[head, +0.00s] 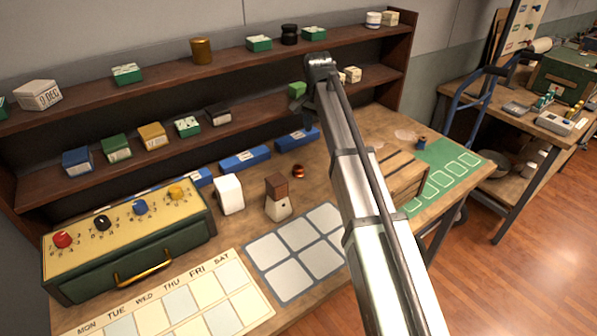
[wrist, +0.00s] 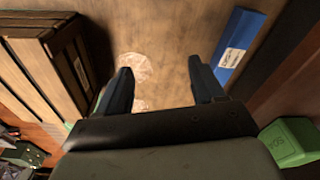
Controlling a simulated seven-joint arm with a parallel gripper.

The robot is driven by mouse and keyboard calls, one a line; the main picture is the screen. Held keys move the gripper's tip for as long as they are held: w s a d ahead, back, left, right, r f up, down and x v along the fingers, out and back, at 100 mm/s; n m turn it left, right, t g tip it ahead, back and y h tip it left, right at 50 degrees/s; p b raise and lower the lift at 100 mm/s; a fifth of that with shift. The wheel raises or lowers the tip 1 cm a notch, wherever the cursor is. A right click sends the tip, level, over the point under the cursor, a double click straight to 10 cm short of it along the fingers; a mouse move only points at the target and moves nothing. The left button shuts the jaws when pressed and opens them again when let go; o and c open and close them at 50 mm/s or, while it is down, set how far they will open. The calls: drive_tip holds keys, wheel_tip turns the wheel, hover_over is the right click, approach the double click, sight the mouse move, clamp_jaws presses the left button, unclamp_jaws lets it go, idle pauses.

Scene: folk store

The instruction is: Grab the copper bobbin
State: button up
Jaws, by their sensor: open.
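A small shiny copper bobbin (head: 298,171) lies on the wooden worktable in the head view, right of a brown-and-cream block and in front of the blue boxes. I do not see it in the wrist view. My gripper shows in the wrist view (wrist: 160,78) with its two dark fingers apart and nothing between them. It points down at bare wood with pale round patches (wrist: 136,70). In the head view my arm reaches up past the bobbin's right to the shelf front; the fingers are not clear there.
A wooden crate (head: 398,176) stands right of my arm and shows in the wrist view (wrist: 38,75). A blue box (wrist: 240,45) and a green box (wrist: 290,141) are on the other side. A white block (head: 229,194) and brown-and-cream block (head: 277,197) stand left of the bobbin.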

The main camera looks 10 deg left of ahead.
drive_tip(key=s+a+r+g, duration=0.1)
drive_tip(key=s+a, duration=0.3)
drive_tip(key=a, duration=0.1)
hover_over(298, 175)
drive_tip(key=w, duration=0.1)
wheel_tip(298, 175, down, 8)
drive_tip(key=shift+w+d+f, duration=0.15)
drive_tip(key=shift+f, duration=0.1)
drive_tip(key=shift+a+f, duration=0.2)
drive_tip(key=shift+f, duration=2.35)
drive_tip(key=c, duration=1.1)
drive_tip(key=shift+r, duration=0.1)
